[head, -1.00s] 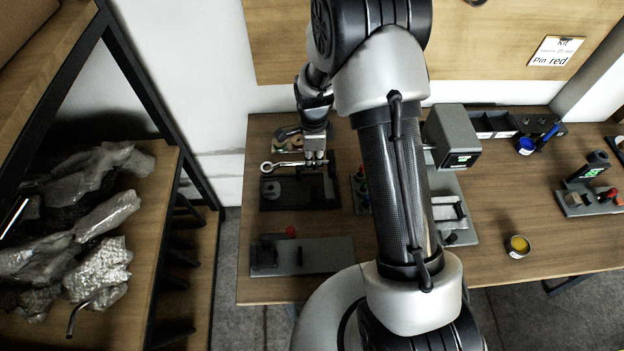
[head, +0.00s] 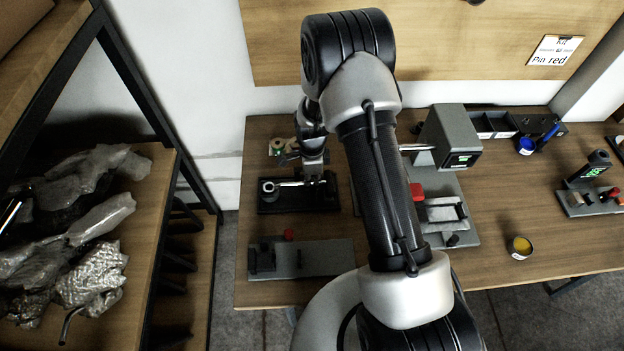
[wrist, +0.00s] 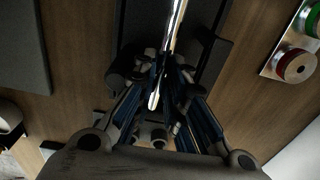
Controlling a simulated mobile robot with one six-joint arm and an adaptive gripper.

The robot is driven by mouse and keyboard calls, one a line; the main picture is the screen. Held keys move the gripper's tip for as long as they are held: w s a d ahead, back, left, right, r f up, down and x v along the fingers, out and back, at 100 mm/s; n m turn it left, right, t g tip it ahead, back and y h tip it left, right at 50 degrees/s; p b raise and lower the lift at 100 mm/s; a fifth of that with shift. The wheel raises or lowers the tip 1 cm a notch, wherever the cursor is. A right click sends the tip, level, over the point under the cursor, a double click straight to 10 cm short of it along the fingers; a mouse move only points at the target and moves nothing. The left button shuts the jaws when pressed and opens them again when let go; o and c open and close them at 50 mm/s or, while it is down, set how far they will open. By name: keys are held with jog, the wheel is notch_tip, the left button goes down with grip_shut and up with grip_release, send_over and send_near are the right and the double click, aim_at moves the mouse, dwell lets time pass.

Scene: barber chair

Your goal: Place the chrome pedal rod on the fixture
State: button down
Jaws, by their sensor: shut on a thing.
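The chrome pedal rod (head: 290,184) has a ring at its left end and lies level in the head view. My gripper (head: 313,179) is shut on it near its right part. In the wrist view the shiny rod (wrist: 175,35) runs from the top edge down between the fingers of my gripper (wrist: 165,85). Below the rod is a black fixture (head: 298,205) on the table, with dark upright parts at its right. I cannot tell whether the rod touches the fixture or hangs just above it. My fingers hide part of both.
A grey machine (head: 450,135) stands right of my arm. Spools (wrist: 297,64) show at the right in the wrist view. A yellow pot (head: 519,246) stands farther right.

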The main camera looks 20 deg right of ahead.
jog(key=shift+f, duration=0.2)
jog(key=c, duration=1.9)
grip_release()
jog(key=shift+r, duration=0.15)
